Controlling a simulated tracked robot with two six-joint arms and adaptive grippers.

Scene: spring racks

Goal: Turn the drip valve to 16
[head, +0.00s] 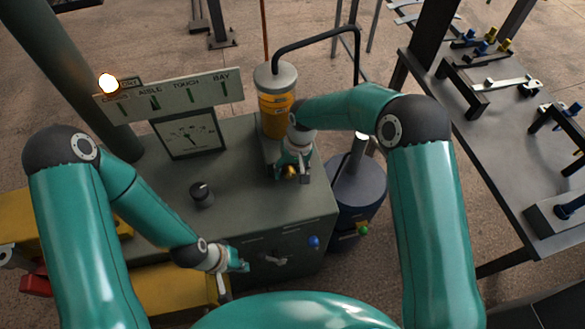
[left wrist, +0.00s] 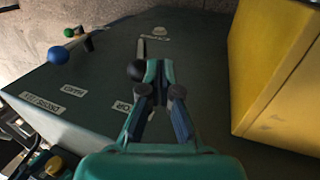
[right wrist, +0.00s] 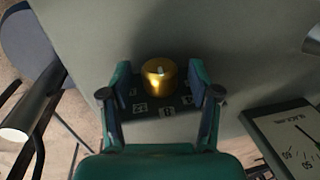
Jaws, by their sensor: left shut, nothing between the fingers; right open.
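The drip valve appears to be the gold knob (right wrist: 160,78) with a pale mark on its top, beside a dark scale plate (right wrist: 165,105) with small white number labels, too small to read surely. In the head view the gold knob (head: 290,172) shows in part below my right gripper (head: 298,176). In the right wrist view my right gripper (right wrist: 160,70) is open, one finger on each side of the knob, with gaps visible. My left gripper (head: 241,266) is shut and empty by the cabinet's front; its closed tips (left wrist: 158,68) are beside a black ball-ended lever (left wrist: 137,70).
The knob is on the green cabinet (head: 240,185), near an amber cylinder (head: 275,105) with a bent black pipe. A gauge (head: 190,137) and a black dial (head: 202,193) are also there. A blue drum (head: 358,190) and a bench (head: 480,150) stand right.

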